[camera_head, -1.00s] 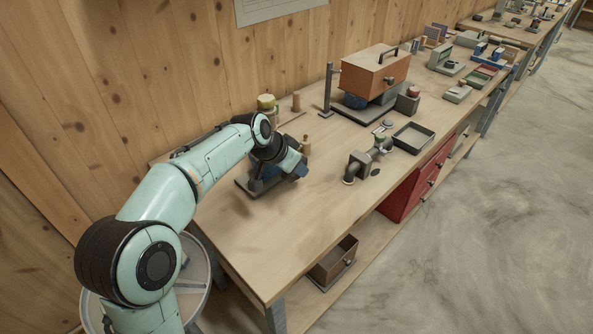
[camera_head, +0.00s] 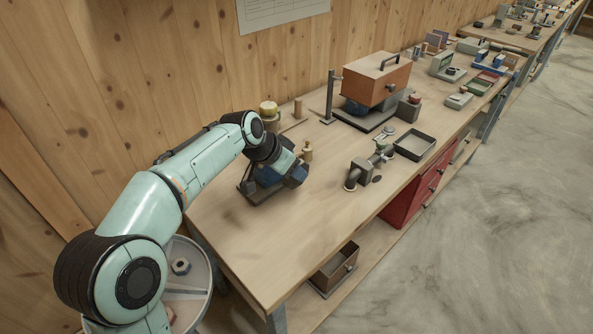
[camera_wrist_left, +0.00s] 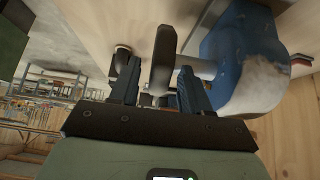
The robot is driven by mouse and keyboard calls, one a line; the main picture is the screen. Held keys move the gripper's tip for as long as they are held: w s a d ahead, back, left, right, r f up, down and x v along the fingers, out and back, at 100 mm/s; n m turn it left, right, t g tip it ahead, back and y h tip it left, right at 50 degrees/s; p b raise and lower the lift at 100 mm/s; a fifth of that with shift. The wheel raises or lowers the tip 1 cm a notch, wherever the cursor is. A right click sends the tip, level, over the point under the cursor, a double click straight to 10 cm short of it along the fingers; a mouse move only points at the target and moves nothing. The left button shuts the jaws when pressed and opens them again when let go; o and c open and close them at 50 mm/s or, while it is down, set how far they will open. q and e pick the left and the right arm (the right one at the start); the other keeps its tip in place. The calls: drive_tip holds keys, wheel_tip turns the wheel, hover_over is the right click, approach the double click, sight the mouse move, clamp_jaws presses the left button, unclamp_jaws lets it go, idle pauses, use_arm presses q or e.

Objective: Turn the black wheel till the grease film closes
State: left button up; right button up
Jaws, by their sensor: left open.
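A small blue machine (camera_head: 268,176) stands on a dark base plate near the left end of the bench, partly hidden by my left arm. In the left wrist view its blue and grey housing (camera_wrist_left: 240,55) fills the right. A dark grey, thin part (camera_wrist_left: 161,60), perhaps the black wheel seen edge-on, stands between the fingers of my left gripper (camera_wrist_left: 158,88). The fingers are apart, and I cannot tell if they touch it. In the head view my left gripper (camera_head: 292,177) is at the machine, its fingertips unclear. The grease film cannot be made out. My right gripper is out of view.
Beside the machine are a yellow-topped pot (camera_head: 269,112) and a small brass-coloured piece (camera_head: 307,151). A grey pipe fitting (camera_head: 361,172), a dark tray (camera_head: 414,143) and an orange box machine (camera_head: 377,80) stand further along. The bench's front left (camera_head: 262,250) is clear.

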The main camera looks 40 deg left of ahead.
use_arm(q)
drive_tip(key=p+v, duration=0.1)
drive_tip(key=v, duration=0.9)
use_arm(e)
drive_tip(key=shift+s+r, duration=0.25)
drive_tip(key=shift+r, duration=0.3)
use_arm(q)
drive_tip(key=shift+w, duration=0.1)
